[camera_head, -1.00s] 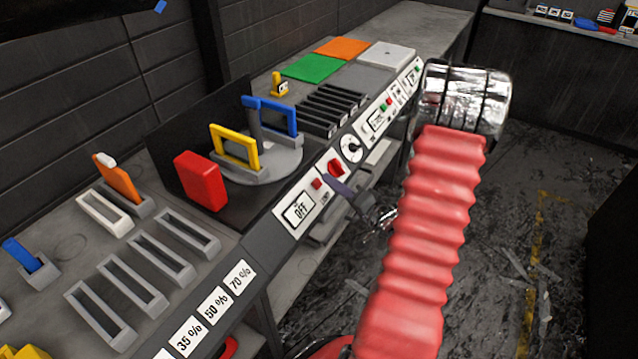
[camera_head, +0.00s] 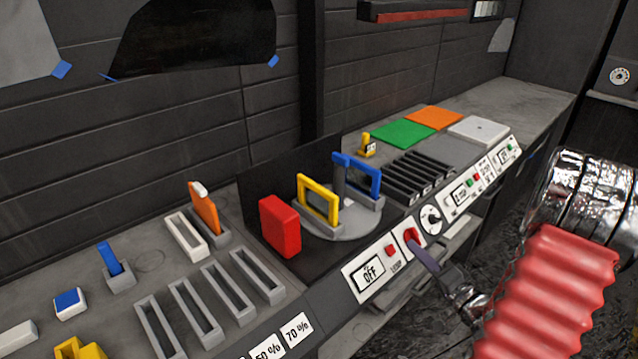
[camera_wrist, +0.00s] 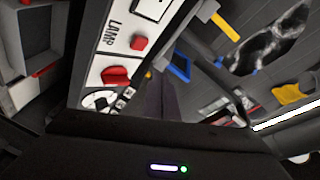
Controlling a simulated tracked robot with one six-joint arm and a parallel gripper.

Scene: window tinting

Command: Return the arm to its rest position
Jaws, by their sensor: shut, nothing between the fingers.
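My gripper (camera_head: 424,256) is shut and empty, its dark fingers in front of the bench's control panel. In the head view its tip is close to the red knob (camera_head: 411,237); I cannot tell whether they touch. In the wrist view the shut fingers (camera_wrist: 160,98) point away from the camera, with the red knob (camera_wrist: 116,76) and the red lamp button (camera_wrist: 138,43) to their left. My red-sleeved arm fills the lower right of the head view.
Behind the panel, a yellow frame (camera_head: 304,197) and a blue frame (camera_head: 374,181) stand on a round turntable (camera_head: 335,228). A red block (camera_head: 280,226) stands to their left. Grey slotted holders (camera_head: 208,300) line the bench's front left. Dark floor shows between bench and arm.

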